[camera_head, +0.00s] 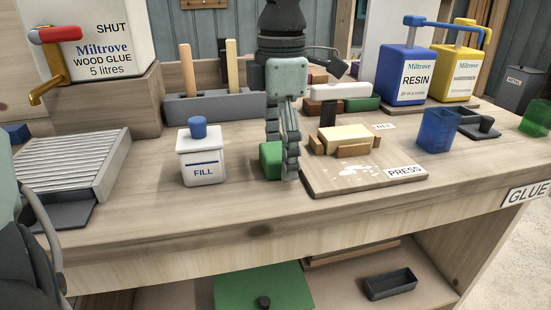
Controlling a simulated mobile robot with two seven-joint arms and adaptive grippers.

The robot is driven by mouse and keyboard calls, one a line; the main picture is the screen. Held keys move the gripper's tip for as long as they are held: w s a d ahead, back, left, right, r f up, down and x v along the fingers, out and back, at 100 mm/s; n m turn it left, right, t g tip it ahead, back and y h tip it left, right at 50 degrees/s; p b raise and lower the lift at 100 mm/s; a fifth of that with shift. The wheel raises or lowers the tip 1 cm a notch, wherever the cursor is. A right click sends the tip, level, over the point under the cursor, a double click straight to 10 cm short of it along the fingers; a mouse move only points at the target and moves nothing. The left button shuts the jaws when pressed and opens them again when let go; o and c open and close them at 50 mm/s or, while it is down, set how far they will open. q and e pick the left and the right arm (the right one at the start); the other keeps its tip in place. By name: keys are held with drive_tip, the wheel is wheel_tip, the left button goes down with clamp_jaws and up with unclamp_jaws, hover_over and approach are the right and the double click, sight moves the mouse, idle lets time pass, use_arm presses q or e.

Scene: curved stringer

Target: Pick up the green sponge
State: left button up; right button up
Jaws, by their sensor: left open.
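A small green block (270,161), which looks like the green sponge, sits on the wooden bench between the white FILL pot and the PRESS board. My left gripper (282,172) points down from above with its fingers at this block. One finger hides the block's right side, and the fingertips are close to the bench top. The gripper is open; whether a finger touches the block I cannot tell. My right gripper is not in view.
The FILL pot (202,155) stands close on the left. The PRESS board (365,180) with a pale block (345,136) lies close on the right. Behind are a grey holder (215,106) with upright sticks and a row of coloured blocks (341,91). The bench front is clear.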

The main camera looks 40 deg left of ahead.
use_arm(q)
drive_tip(key=c, duration=1)
drive_tip(key=shift+r, duration=0.1)
drive_tip(key=shift+c, duration=0.2)
wheel_tip(320, 180, up, 9)
drive_tip(key=shift+w+r+p, duration=0.1)
drive_tip(key=shift+p, duration=0.3)
wheel_tip(320, 180, up, 18)
drive_tip(key=p, duration=0.2)
hover_over(281, 149)
drive_tip(key=shift+r, duration=0.35)
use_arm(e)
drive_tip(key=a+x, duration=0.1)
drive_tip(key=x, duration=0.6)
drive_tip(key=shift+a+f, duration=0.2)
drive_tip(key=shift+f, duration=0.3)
